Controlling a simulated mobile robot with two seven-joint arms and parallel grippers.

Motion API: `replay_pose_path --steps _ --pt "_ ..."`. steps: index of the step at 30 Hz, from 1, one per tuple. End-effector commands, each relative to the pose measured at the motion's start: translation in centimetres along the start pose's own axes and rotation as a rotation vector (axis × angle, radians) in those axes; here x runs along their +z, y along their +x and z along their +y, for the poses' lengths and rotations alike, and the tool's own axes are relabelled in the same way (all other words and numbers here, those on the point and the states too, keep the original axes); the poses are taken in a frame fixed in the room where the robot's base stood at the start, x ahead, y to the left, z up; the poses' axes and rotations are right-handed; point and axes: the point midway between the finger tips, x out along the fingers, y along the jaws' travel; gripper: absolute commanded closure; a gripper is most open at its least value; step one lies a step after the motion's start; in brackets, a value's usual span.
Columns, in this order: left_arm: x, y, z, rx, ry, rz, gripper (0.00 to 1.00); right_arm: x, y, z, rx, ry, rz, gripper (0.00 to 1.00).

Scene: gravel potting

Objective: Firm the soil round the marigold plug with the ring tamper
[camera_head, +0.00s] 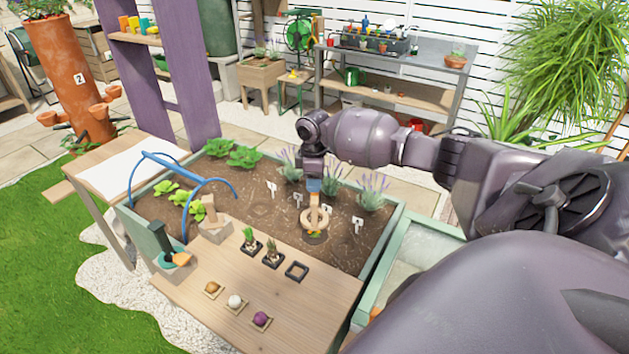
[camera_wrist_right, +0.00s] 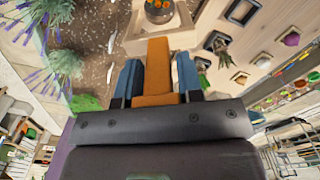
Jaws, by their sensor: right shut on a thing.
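My right gripper (camera_head: 314,186) is shut on the handle of the ring tamper and points down over the planter bed. In the right wrist view, the orange tamper handle (camera_wrist_right: 158,70) sits between the blue fingers (camera_wrist_right: 158,82). The pale wooden ring of the tamper (camera_head: 315,217) is low over the soil. The marigold plug (camera_head: 315,235), with orange blooms, shows at the ring's lower edge. In the right wrist view the marigold (camera_wrist_right: 160,10) appears framed by the ring. Whether the ring touches the soil cannot be told. My left gripper is out of view.
White labels (camera_head: 297,199) stand in the soil close by, with lavender (camera_head: 372,190) behind. A wooden shelf (camera_head: 205,275) in front holds black pots and coloured balls. A blue hoop (camera_head: 170,157) arches over the bed's left end. Bare soil (camera_head: 255,215) lies left of the tamper.

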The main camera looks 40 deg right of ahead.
Motion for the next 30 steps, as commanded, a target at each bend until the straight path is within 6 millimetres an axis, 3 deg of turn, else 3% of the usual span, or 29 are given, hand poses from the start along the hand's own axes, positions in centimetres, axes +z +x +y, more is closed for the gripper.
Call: replay_pose_path --steps 8,15,30 --pt "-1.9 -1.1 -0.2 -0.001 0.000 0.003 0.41 0.0 -2.1 0.0 0.000 0.000 0.000 0.90" --pt "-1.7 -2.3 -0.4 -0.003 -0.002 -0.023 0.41 0.0 -3.4 0.0 -0.001 0.000 0.000 0.90" --pt "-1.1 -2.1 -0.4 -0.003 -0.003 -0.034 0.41 0.0 -3.3 0.0 -0.001 0.000 0.000 0.90"
